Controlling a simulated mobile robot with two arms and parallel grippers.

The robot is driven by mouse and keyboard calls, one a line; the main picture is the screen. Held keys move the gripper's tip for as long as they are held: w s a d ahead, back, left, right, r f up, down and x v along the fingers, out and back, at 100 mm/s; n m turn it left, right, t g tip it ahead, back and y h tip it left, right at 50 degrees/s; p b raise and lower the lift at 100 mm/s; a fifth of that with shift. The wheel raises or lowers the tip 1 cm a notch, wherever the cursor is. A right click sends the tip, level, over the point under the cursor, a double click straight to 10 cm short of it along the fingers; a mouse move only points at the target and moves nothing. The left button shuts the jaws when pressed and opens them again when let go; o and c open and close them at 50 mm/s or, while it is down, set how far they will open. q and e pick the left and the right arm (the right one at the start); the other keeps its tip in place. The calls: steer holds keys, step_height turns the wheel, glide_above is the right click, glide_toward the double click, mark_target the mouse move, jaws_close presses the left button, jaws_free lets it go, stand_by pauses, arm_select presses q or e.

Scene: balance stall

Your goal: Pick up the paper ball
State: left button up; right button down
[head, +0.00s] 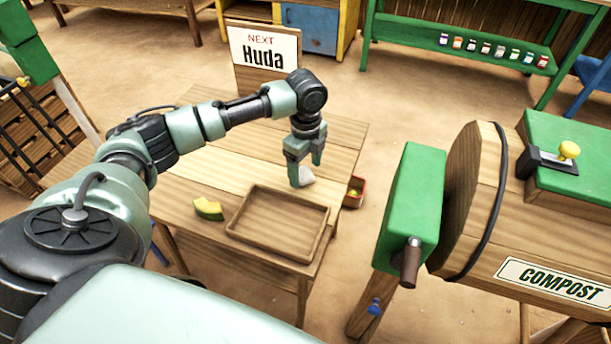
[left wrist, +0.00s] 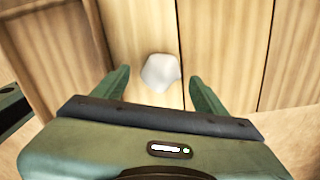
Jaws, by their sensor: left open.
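The paper ball (head: 306,176) is a small white crumpled lump on the wooden table (head: 180,185), near its right edge and behind the tray. My left gripper (head: 304,172) is open just above it, pointing down. In the left wrist view the paper ball (left wrist: 161,72) shows between and beyond the two open fingers of the left gripper (left wrist: 160,85). In the head view a finger hides part of the ball. I cannot tell whether the fingers touch it. My right gripper is not in view.
An empty wooden tray (head: 232,229) lies at the table's front. A green and yellow wedge (head: 208,208) lies left of it. A small red box (head: 355,190) is beyond the table's right edge. A compost barrel (head: 470,210) stands to the right. A "Huda" sign (head: 264,47) stands behind.

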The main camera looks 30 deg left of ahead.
arm_select(q)
steer(key=shift+a+f, duration=0.1)
steer(key=shift+f, duration=0.65)
steer(key=c, duration=1.4)
steer(key=shift+r, duration=0.1)
